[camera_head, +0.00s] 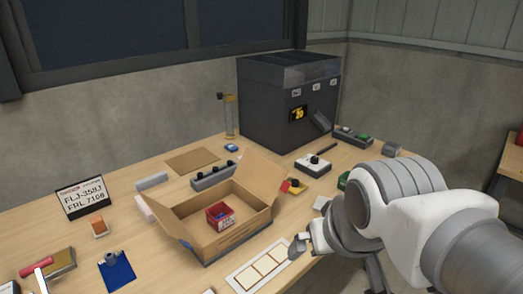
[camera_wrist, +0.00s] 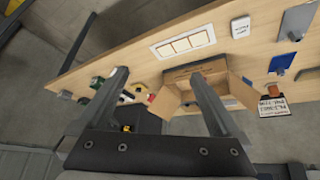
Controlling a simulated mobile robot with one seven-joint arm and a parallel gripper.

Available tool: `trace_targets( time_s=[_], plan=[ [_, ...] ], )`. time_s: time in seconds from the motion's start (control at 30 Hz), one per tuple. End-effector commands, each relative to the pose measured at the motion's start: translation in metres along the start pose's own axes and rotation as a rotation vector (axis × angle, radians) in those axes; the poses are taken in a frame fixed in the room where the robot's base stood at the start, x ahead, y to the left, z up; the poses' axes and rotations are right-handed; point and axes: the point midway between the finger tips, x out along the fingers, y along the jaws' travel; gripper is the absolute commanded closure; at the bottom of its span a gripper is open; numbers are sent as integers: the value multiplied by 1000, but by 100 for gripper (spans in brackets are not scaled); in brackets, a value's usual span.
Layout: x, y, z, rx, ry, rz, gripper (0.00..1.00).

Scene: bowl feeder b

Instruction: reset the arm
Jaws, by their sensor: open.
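My arm reaches in from the right in the head view, and my gripper (camera_head: 303,243) hangs near the front edge of the wooden table (camera_head: 120,197). In the wrist view my gripper (camera_wrist: 160,100) shows two fingers spread wide apart with nothing between them. It is open and empty. The fingers point over the table, with the cardboard box (camera_wrist: 212,68) beyond them. In the head view the open cardboard box (camera_head: 237,239) stands left of my gripper, apart from it, with a small red bin (camera_head: 220,216) inside.
A dark feeder machine (camera_head: 280,110) stands at the back. A white tray with pale squares (camera_head: 260,272) lies near the front edge, close to my gripper. A sign (camera_head: 83,198), a blue pad (camera_head: 116,271) and a black-and-white switch box (camera_head: 313,165) also stand on the table.

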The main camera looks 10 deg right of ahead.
Motion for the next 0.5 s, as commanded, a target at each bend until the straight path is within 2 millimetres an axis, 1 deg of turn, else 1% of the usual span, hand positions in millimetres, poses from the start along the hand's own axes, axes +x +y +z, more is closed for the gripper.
trace_targets(
  time_s=[0.03, 0.13, 0.4, 0.5],
  plan=[
    [-5, -2, 6, 4, -11, -8, 0],
    [-9, -5, 14, 5, -29, -17, 0],
    [-9, -5, 15, 5, -33, -19, 0],
    [-12, -5, 12, 5, -33, -19, 0]
  ],
)
